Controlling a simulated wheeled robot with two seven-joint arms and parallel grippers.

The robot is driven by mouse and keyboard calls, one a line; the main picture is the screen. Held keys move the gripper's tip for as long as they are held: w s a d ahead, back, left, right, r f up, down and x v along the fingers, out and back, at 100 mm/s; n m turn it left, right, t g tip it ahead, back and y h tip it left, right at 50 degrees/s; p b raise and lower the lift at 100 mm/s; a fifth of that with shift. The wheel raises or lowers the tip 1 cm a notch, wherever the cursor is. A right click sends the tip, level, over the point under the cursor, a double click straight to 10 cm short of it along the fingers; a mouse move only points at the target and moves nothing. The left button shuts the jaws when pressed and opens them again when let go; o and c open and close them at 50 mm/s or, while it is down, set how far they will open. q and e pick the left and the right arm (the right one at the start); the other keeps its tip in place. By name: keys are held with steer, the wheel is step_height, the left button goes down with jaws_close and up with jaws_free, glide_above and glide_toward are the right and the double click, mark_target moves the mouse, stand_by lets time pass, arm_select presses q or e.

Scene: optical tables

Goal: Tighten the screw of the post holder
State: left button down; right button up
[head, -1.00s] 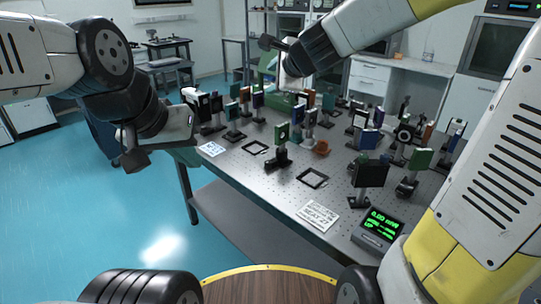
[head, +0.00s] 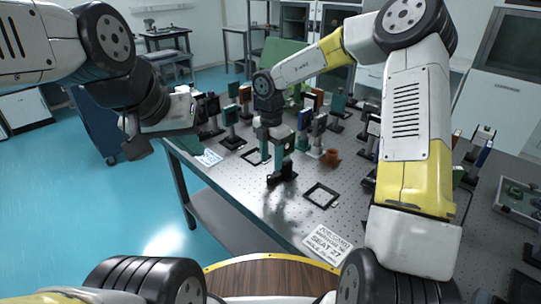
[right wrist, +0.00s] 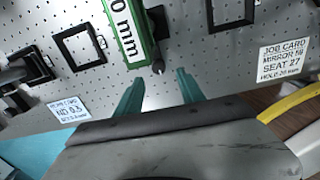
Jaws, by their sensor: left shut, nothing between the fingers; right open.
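The post holder (head: 283,173) stands on the perforated table, with a dark base; in the head view my right gripper (head: 279,155) hides much of it. In the right wrist view, a green and white mounted plate (right wrist: 127,30) marked "0 mm" is above the holder. A small dark screw (right wrist: 158,67) sticks out below this plate, between and just beyond the teal fingertips. My right gripper (right wrist: 160,79) is open, with a finger on each side of the screw's line and apart from it. My left gripper (head: 130,149) is shut and empty, off the table's left side.
Flat black frames (head: 321,195) lie on the table (head: 285,218), one on either side of the holder. Paper cards (head: 327,243) lie at the front edge.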

mark_target(271, 176)
steer(key=shift+w+f, duration=0.1)
steer(key=shift+f, duration=0.6)
step_height(271, 176, down, 7)
steer(key=shift+r, duration=0.15)
jaws_close()
